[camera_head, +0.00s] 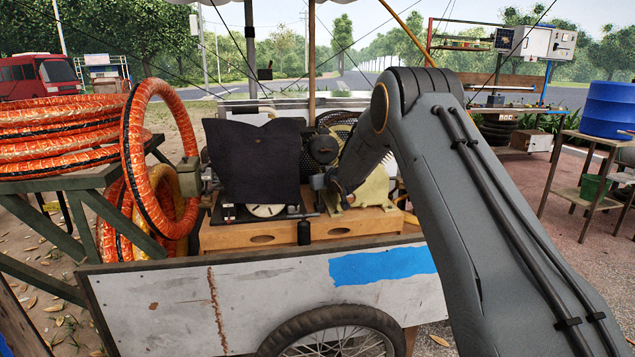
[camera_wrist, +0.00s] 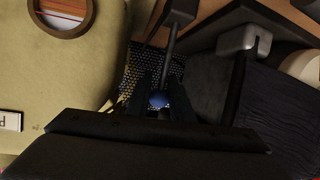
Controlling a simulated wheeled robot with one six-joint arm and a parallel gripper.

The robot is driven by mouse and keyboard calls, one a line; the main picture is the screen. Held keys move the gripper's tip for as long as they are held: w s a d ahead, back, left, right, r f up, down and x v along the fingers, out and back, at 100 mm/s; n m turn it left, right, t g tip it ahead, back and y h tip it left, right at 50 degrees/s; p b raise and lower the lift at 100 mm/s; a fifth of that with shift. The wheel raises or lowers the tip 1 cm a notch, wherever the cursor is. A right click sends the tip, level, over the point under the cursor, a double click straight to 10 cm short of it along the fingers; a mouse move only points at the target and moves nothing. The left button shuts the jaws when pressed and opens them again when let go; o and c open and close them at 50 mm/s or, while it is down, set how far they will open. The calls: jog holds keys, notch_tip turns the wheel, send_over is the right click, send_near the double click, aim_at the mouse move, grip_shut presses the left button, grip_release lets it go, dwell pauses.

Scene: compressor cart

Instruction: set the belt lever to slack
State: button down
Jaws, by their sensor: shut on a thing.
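In the head view my arm reaches down to the compressor cart (camera_head: 250,290), beside a pale yellow housing (camera_head: 372,190). My gripper and the lever's knob are not clear there.
In the wrist view, the pale yellow panel (camera_wrist: 60,80) with a round window (camera_wrist: 62,14) and a partly cut-off label (camera_wrist: 10,121) fills the left. A black cloth (camera_head: 255,160) hangs beside the belt machinery. Orange hoses (camera_head: 60,125) lie on a stand at left.

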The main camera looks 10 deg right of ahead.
jog(key=shift+d+f, duration=0.15)
jog(key=shift+f, duration=0.05)
jog(key=c, duration=1.7)
grip_release()
jog(key=shift+d, duration=0.1)
jog(key=shift+c, duration=0.2)
jog(key=shift+r, duration=0.1)
jog(key=shift+a, duration=0.2)
jog(key=shift+s, duration=0.1)
jog(key=v, duration=0.7)
jog(key=shift+s+r, duration=0.15)
jog(key=shift+s, duration=0.15)
